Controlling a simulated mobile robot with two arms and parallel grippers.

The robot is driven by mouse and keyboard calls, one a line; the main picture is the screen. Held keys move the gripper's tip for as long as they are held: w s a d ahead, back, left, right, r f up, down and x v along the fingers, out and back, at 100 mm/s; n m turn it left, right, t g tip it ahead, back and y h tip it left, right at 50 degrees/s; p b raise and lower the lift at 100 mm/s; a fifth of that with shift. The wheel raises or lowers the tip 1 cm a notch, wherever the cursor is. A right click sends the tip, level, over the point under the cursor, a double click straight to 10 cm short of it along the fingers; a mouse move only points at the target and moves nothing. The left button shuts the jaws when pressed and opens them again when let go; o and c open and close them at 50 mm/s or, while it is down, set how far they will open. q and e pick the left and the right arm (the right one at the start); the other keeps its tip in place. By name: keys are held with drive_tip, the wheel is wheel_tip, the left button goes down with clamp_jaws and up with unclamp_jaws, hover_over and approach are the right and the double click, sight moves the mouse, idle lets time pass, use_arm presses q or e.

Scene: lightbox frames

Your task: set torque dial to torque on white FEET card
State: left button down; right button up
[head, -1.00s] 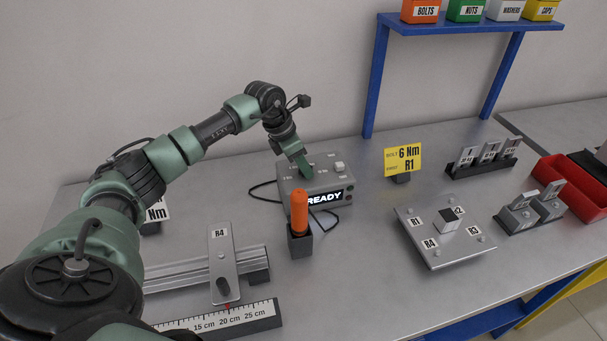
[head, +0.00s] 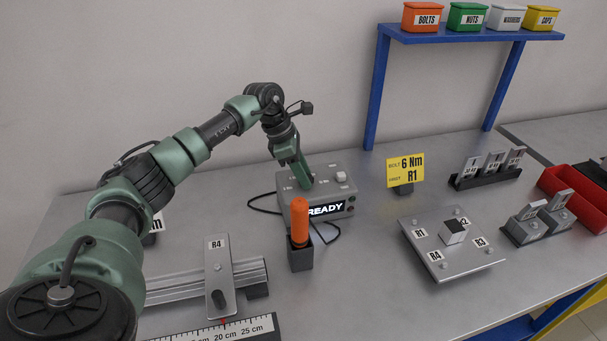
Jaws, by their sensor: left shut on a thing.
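The grey controller box (head: 328,198) stands at mid-table, with a lit READY display (head: 325,210) on its front. My left gripper (head: 304,182) reaches down onto the left part of its top and is shut on the torque dial, which the fingers hide. The dial's setting cannot be read. A white card (head: 158,222) shows only as a sliver behind my left arm; its number and any FEET wording are hidden. A yellow card (head: 405,170) reads BOLT 6 Nm, R1. My right gripper is not in view.
An orange-handled tool (head: 299,222) stands in a dark holder in front of the box. A rail with an R4 plate (head: 218,272) and a ruler lie at front left. A plate marked R1 to R4 (head: 455,262), small racks and a red bin (head: 572,188) are at right.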

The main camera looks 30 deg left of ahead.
use_arm(q)
drive_tip(key=c, duration=0.9)
unclamp_jaws()
drive_tip(key=shift+c, duration=0.2)
drive_tip(key=shift+a+r, duration=0.2)
drive_tip(key=shift+r, duration=0.3)
drive_tip(key=b+v, duration=0.1)
drive_tip(key=v, duration=0.5)
drive_tip(key=shift+r+b, duration=0.35)
drive_tip(key=shift+b, duration=0.05)
drive_tip(key=shift+s, duration=0.15)
